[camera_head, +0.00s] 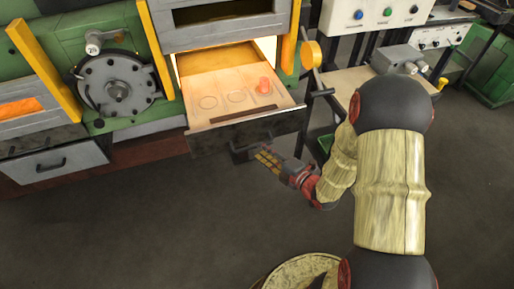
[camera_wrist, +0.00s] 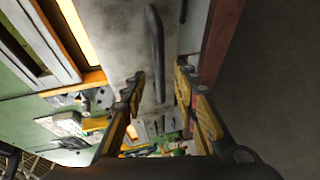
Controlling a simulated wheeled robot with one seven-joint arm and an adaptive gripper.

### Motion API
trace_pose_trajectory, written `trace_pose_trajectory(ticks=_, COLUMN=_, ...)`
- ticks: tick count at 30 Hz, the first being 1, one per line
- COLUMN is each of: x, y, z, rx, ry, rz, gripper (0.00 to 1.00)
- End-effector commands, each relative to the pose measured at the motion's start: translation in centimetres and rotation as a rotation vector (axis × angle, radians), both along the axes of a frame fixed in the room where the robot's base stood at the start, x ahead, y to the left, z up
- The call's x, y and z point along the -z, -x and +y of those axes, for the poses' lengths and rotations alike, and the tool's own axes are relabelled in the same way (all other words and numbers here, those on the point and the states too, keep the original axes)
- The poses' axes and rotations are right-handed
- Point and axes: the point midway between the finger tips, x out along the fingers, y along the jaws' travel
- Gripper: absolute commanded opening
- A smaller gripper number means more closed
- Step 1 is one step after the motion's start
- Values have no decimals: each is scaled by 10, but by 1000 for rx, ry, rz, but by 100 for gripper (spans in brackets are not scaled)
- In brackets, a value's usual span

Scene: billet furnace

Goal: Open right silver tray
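The right tray (camera_head: 203,141) stands pulled out below the right furnace opening in the head view. Its light inner surface has ring marks, with an orange-red billet (camera_head: 263,86) at the right. In the wrist view, the grey tray front (camera_wrist: 120,40) carries a long dark bar handle (camera_wrist: 156,40). My gripper (camera_head: 268,158) is just in front of and below the tray front. In the wrist view my gripper (camera_wrist: 160,95) has its fingers spread apart, one on each side of the handle's end, with gaps to it. Contact with the handle cannot be told.
The left silver tray (camera_head: 45,163) with a dark handle sits closed at the left. A round grey wheel (camera_head: 117,85) and yellow posts (camera_head: 290,40) flank the right tray. A bench (camera_head: 350,82) stands to the right. The floor (camera_head: 150,235) in front is clear.

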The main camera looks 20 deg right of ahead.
Motion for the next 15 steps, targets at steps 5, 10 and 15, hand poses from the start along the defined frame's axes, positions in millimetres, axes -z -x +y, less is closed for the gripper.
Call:
trace_pose_trajectory(ticks=5, x=-6, y=30, z=-15, rx=6, ry=1, rz=1, gripper=30)
trace_pose_trajectory(ticks=10, x=-10, y=50, z=-22, rx=4, ry=0, rz=1, gripper=30)
trace_pose_trajectory(ticks=15, x=-13, y=62, z=-27, rx=2, ry=0, rz=0, gripper=30)
